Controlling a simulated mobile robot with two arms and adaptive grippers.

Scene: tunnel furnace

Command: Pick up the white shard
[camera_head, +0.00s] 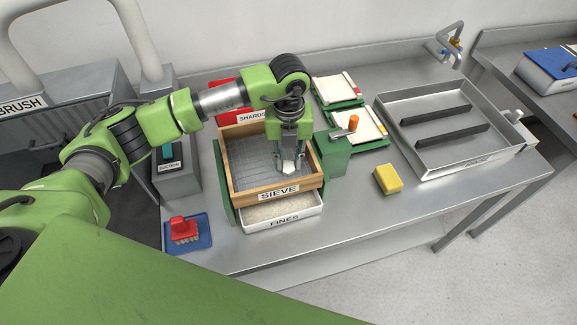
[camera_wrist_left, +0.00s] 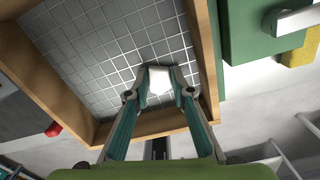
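The white shard (camera_wrist_left: 159,80) is a small pale piece over the grey mesh of the sieve, between the fingertips of my left gripper (camera_wrist_left: 160,78). Both fingertips appear to press on its sides. In the head view, my left gripper (camera_head: 288,167) points down inside the wooden sieve (camera_head: 228,181), toward its right front part, with the shard (camera_head: 288,168) partly hidden between the fingers. I cannot tell whether the shard rests on the mesh or is just above it. My right gripper is not in view.
The sieve's raised wooden walls surround the gripper. The white fines drawer (camera_head: 284,222) is below it, the red shards bin (camera_head: 224,88) behind. A green block with an orange-knobbed lever (camera_head: 333,155) and a yellow sponge (camera_head: 388,179) are to the right. A red brush (camera_head: 184,229) lies front left.

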